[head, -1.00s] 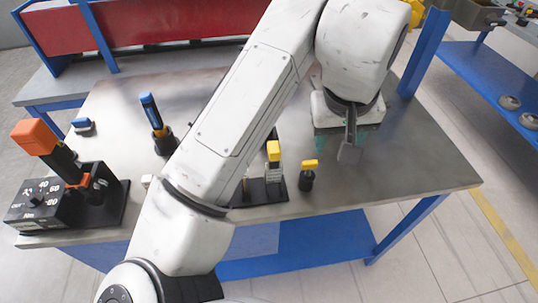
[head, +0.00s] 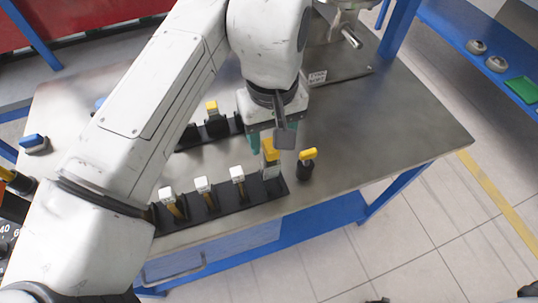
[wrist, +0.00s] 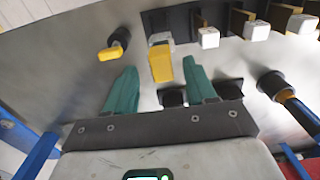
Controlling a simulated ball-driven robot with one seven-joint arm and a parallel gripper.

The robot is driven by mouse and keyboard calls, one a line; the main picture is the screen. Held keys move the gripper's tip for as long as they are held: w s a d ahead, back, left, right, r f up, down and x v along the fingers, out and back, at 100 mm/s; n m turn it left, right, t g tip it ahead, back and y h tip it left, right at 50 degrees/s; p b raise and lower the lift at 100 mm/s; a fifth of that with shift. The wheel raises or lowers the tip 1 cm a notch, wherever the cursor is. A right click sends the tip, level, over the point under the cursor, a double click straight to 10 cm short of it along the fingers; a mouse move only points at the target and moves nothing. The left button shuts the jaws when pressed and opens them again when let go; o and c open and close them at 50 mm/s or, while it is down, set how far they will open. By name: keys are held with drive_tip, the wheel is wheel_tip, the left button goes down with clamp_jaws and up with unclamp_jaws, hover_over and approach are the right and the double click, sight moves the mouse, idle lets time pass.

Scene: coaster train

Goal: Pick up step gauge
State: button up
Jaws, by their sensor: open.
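A yellow-topped gauge with a pale body (head: 270,152) stands at the right end of a black rack (head: 230,204), and I take it for the step gauge. In the wrist view the yellow top (wrist: 161,66) shows between the fingertips, beyond them. My gripper (head: 272,143) is open and empty, close above and behind this gauge in the head view. In the wrist view its two teal fingers (wrist: 161,72) stand wide apart, and I see no contact. The wrist partly hides the space between fingers and gauge in the head view.
A small yellow-topped black piece (head: 306,163) stands alone just right of the rack. Several white-topped gauges (head: 203,190) fill the rack to the left. Another rack with a yellow-topped piece (head: 212,117) is behind. The table (head: 395,140) is clear to the right.

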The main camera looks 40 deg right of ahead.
sight(270, 163)
drive_tip(key=shift+a+f+p, duration=0.2)
drive_tip(key=shift+f+p, duration=0.25)
drive_tip(key=shift+f, duration=2.35)
drive_tip(key=shift+s, duration=0.1)
clamp_jaws()
